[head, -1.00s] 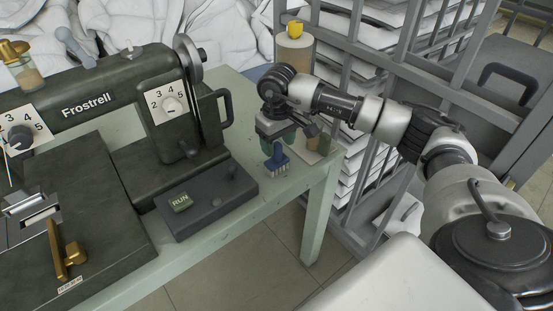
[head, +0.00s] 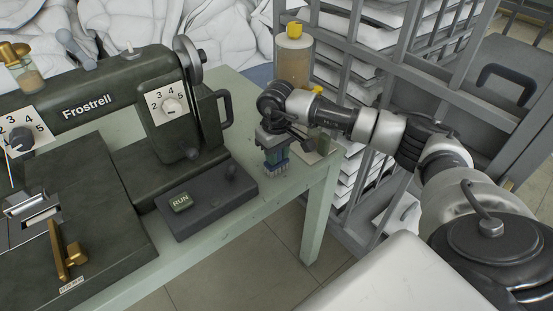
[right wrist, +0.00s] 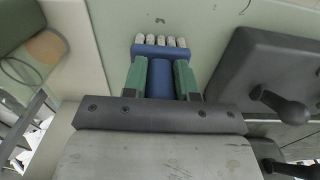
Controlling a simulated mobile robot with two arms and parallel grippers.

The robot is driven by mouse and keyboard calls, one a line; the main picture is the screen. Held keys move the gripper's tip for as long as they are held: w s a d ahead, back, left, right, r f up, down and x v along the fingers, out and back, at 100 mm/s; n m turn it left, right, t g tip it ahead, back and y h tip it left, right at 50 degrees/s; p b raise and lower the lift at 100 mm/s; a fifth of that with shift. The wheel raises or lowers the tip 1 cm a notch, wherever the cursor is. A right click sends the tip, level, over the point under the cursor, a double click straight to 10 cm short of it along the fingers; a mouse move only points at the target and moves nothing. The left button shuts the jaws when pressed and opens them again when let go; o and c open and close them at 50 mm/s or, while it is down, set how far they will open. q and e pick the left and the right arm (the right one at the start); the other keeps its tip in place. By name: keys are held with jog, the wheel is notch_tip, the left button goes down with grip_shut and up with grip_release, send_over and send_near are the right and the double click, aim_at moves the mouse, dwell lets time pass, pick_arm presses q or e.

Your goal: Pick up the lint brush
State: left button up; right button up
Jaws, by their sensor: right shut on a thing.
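The lint brush (head: 277,166) is blue with a row of pale bristle tufts. It stands near the right end of the green table (head: 318,190), bristles toward the tabletop. My right gripper (head: 273,153) is above it, pointing down, shut on its blue handle. In the right wrist view the two green fingers (right wrist: 160,78) press on both sides of the handle, and the brush head (right wrist: 162,51) sticks out past the fingertips. I cannot tell whether the bristles touch the table. My left gripper is not in view.
A dark green Frostrell machine (head: 100,105) fills the left of the table. Its grey RUN box (head: 207,203) lies left of the brush. A jar with a yellow cap (head: 294,55) stands behind my gripper. A grey rack of folded white duvets (head: 355,55) stands right of the table.

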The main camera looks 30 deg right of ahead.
jog(key=shift+r, duration=0.1)
notch_tip(320, 180, up, 4)
jog(key=shift+s+r+b, duration=0.1)
jog(key=shift+s+b, duration=0.05)
jog(key=shift+b, duration=0.15)
jog(key=s+a+r, duration=0.2)
jog(key=s+r, duration=0.4)
jog(key=s, duration=0.5)
jog(key=shift+a+r+b, duration=0.35)
jog(key=shift+b, duration=0.1)
